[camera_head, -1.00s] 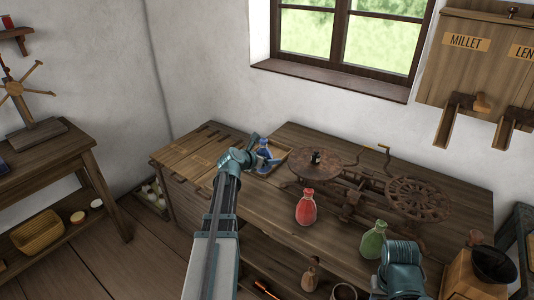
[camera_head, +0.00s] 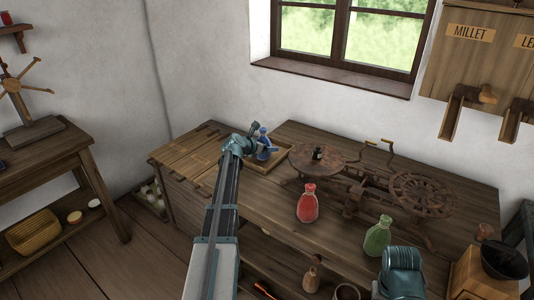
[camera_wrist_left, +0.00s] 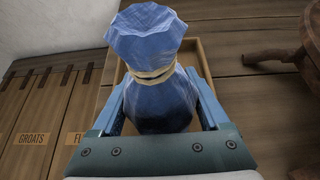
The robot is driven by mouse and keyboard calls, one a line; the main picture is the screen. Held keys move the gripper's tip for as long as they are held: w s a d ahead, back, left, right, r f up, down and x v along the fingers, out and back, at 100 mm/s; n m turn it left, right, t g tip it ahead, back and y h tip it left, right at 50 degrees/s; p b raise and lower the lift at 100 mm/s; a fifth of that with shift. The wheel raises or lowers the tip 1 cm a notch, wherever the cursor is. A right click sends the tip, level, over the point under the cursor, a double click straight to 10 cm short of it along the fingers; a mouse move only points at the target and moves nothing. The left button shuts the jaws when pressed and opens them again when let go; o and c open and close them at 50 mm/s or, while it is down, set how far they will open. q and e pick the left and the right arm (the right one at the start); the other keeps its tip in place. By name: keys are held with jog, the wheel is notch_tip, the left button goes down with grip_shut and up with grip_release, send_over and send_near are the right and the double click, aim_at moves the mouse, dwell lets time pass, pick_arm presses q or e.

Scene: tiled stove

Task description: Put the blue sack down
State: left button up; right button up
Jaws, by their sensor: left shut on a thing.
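The blue sack (camera_head: 264,152) is upright, with a tan tie around its neck. My left gripper (camera_head: 256,151) is shut on it. In the left wrist view the blue sack (camera_wrist_left: 155,85) stands between the two blue fingers. It is at the shallow wooden tray (camera_head: 284,155) on the bench; the tray's rim (camera_wrist_left: 198,58) shows behind it in the wrist view. I cannot tell whether the sack's base touches the tray floor, as the base is hidden. Of my right arm only a teal joint shows at the lower right; its gripper is not in view.
A red sack (camera_head: 308,204) and a green sack (camera_head: 377,237) stand on the bench. A rusty scale with a round plate (camera_head: 316,161) stands right of the tray. Slatted wooden lids (camera_head: 196,150) lie left of the tray. Bare bench top lies in front of it.

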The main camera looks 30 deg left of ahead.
pick_arm(q)
jog(key=shift+f, duration=0.45)
jog(key=shift+r, duration=0.15)
pick_arm(e)
jog(key=shift+f, duration=0.3)
pick_arm(q)
jog(key=shift+f, duration=0.2)
jog(key=o, duration=1.4)
pick_arm(e)
jog(key=shift+f, duration=0.15)
pick_arm(q)
jog(key=shift+r, duration=0.1)
